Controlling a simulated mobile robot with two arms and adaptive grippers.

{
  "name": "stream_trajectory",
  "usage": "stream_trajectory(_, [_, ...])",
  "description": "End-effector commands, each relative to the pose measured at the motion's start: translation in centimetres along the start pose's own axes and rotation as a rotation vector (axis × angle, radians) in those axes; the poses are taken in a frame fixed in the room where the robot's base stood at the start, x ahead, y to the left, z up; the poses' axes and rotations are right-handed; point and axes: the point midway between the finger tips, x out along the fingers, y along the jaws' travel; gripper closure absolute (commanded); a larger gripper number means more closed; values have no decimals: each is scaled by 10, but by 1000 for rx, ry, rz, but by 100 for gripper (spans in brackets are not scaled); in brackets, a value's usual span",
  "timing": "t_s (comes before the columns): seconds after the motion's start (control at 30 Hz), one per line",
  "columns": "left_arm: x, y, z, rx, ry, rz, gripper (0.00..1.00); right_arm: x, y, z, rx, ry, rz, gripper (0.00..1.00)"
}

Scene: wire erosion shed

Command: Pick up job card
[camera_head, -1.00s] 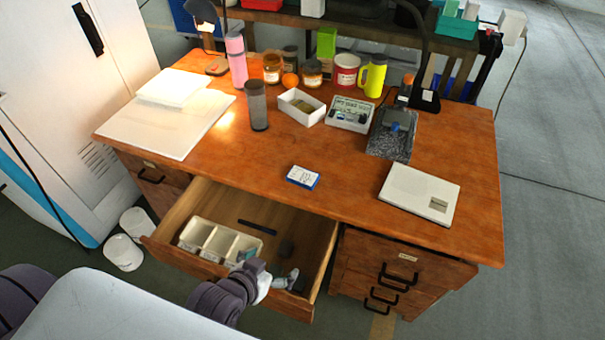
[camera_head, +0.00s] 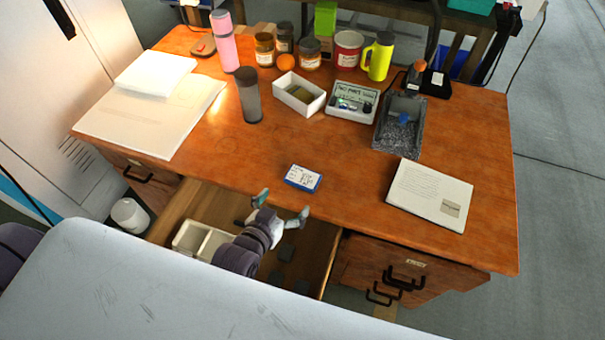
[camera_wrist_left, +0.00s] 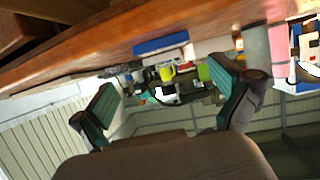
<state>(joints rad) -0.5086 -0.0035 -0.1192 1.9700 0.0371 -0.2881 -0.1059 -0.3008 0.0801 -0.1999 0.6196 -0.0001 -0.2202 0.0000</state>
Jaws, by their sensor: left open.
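A small white card-like item with a blue edge (camera_head: 303,178) lies flat near the desk's front edge, with print on top. Its blue side shows in the left wrist view (camera_wrist_left: 160,44). A larger white printed sheet or card (camera_head: 428,192) lies at the desk's right front. I cannot tell from the print which is the job card. My left gripper (camera_head: 282,207) is open and empty over the open drawer, just short of the blue-edged item and not touching it. Its two spread fingers frame the left wrist view (camera_wrist_left: 168,100). My right gripper is not in view.
The desk around the blue-edged item is clear.

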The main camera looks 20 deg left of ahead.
Motion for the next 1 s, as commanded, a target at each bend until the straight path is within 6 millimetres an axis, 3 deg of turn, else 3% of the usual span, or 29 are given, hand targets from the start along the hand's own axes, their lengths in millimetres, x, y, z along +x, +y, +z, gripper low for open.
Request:
stream_trajectory(0.1, [23,0,-2,-1,2,-1,0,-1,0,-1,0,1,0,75])
stream_trajectory(0.37, [44,0,-2,-1,0,0,0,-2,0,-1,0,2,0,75])
stream_trajectory(0.7, [88,-2,-4,0,0,0,0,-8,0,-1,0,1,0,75])
stream_trajectory(1.0, [92,-2,-3,0,0,0,3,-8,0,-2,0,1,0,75])
